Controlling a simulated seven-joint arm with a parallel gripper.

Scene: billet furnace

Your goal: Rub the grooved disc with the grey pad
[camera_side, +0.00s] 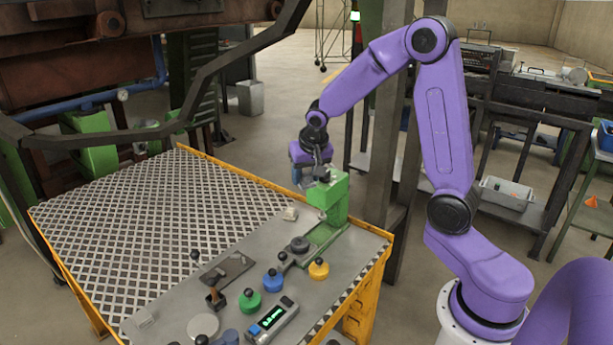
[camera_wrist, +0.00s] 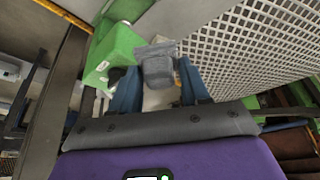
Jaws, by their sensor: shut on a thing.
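My gripper (camera_side: 318,168) is raised over the back right of the bench, at the top of a green stand (camera_side: 337,196). In the wrist view my gripper (camera_wrist: 160,78) is shut on a grey pad (camera_wrist: 157,64), which sits between its blue fingers. In the side view the pad is small and hard to tell from the fingers. A dark round disc (camera_side: 299,244) lies at the front of the green stand's base, below and apart from the gripper. It may be the grooved disc, but its grooves are too small to make out.
The green stand shows close on the left in the wrist view (camera_wrist: 118,52). Several knobs, including blue (camera_side: 273,280), green (camera_side: 249,301) and yellow (camera_side: 318,269), stand in front. A display box (camera_side: 272,320) is near the front edge. The perforated plate (camera_side: 160,215) is clear.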

